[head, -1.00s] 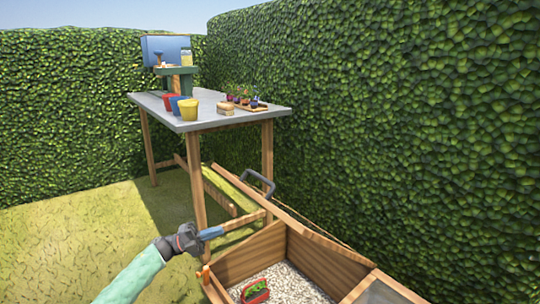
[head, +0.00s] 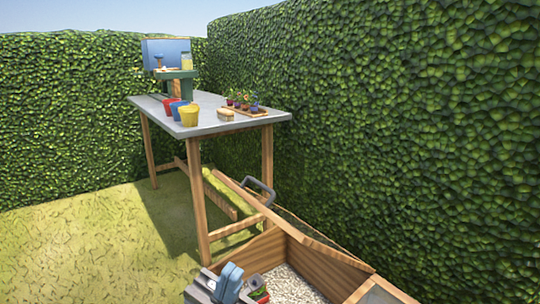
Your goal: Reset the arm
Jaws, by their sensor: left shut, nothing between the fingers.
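My left gripper (head: 229,276) is at the bottom of the head view, a grey body with blue fingers, close to the camera. It is shut and empty. It is in front of the near-left part of a wooden box with a gravel floor (head: 290,284). A small red container with some green in it (head: 259,292) sits on the gravel just right of the gripper, partly hidden by it. I cannot tell whether they touch. My right gripper is not in view.
A grey-topped table (head: 215,126) stands behind the box, with a red, a blue and a yellow bucket (head: 189,116), a brush (head: 226,115) and a tray of small potted flowers (head: 244,109). A hedge (head: 400,120) closes the right side. Grass at left is clear.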

